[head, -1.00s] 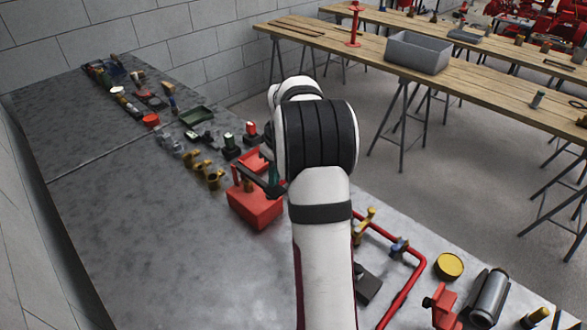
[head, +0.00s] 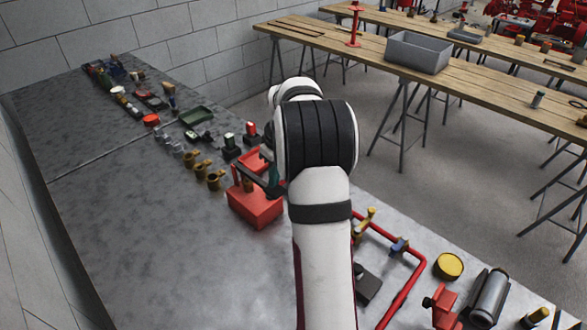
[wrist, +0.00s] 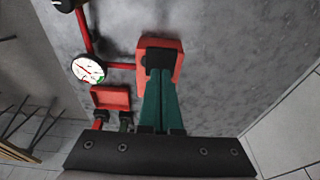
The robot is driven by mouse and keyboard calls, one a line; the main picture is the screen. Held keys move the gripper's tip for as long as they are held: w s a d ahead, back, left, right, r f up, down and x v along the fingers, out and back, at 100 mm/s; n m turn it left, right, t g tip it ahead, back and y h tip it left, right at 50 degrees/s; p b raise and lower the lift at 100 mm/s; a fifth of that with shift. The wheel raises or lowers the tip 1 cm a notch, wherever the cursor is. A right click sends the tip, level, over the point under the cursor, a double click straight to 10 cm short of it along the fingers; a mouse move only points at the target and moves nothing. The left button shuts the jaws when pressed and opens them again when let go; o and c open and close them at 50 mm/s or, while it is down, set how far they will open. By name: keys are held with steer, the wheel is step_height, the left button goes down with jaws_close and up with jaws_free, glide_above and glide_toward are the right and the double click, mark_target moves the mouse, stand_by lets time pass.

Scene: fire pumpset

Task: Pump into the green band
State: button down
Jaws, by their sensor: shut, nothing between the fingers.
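The red pump box (head: 258,207) stands on the grey metal bench, left of my arm. My gripper (head: 272,182) is low over it, partly hidden behind my arm in the head view. In the wrist view my gripper (wrist: 158,75) has its green fingers together and empty, with the tips over a black part (wrist: 157,59) on the red body (wrist: 172,62). Whether they touch it I cannot tell. A round white gauge (wrist: 88,68) with a green band at its lower right sits left of the red body. Its exact needle reading is too small to tell.
A red pipe (wrist: 121,66) runs between gauge and red body. A red open box (wrist: 111,97) lies nearby. Brass fittings (head: 203,169) and a green tray (head: 195,115) stand farther along the bench. Wooden tables (head: 345,47) stand across the aisle.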

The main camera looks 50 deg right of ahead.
steer(key=shift+f, duration=0.7)
steer(key=shift+f, duration=0.15)
steer(key=shift+r, duration=0.3)
stand_by(1.2)
stand_by(0.3)
stand_by(1.9)
stand_by(0.4)
stand_by(1.8)
stand_by(0.4)
